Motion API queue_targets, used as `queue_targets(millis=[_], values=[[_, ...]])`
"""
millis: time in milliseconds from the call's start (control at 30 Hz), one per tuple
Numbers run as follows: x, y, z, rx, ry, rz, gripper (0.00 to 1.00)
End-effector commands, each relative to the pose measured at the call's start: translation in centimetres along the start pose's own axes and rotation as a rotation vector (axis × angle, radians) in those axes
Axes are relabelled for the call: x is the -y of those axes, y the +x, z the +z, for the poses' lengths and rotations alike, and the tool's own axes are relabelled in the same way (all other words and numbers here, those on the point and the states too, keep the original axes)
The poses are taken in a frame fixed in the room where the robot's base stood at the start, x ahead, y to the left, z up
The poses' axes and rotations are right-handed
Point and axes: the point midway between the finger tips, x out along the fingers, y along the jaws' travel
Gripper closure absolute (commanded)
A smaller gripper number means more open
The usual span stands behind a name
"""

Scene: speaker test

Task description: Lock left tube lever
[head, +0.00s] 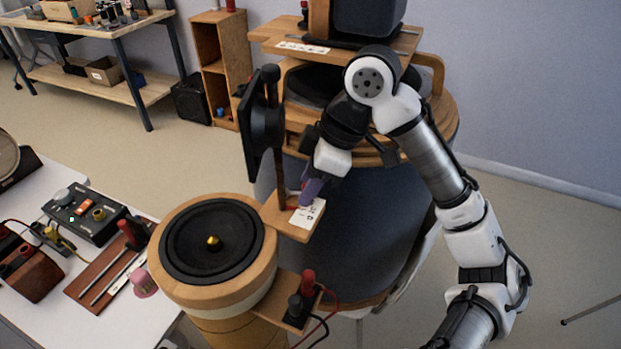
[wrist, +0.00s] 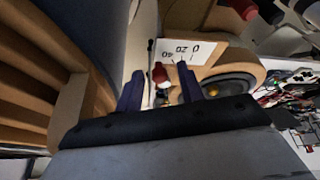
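My gripper (head: 308,194) has purple fingers and reaches down to a small wooden plate (head: 297,232) on the far right side of the round speaker unit (head: 212,240). In the wrist view the fingers (wrist: 160,72) are apart, with a small red knob (wrist: 159,73) seen between them. It may be the lever; I cannot tell whether a finger touches it. A white scale card (head: 309,213) lies on the plate; it also shows in the wrist view (wrist: 178,50), with numbers. A dark upright post (head: 279,165) stands beside the fingers and carries a black disc.
A second wooden plate (head: 288,303) with red and black terminals and wires sticks out at the speaker's front right. A white table (head: 130,325) with instruments is at left. A dark round-backed chair or drum-like body (head: 365,230) lies right of my gripper.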

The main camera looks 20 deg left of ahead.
Motion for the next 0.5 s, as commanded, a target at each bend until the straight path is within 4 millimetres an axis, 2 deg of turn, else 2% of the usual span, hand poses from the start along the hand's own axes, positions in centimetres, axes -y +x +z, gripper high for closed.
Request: queue_targets(millis=[167,467,500], values=[[-0.01,0.01,0.0,0.0,0.0,0.0,0.62],[-0.02,-0.02,0.01,0.0,0.0,0.0,0.98],[-0.02,-0.03,0.01,0.0,0.0,0.0,1.0]])
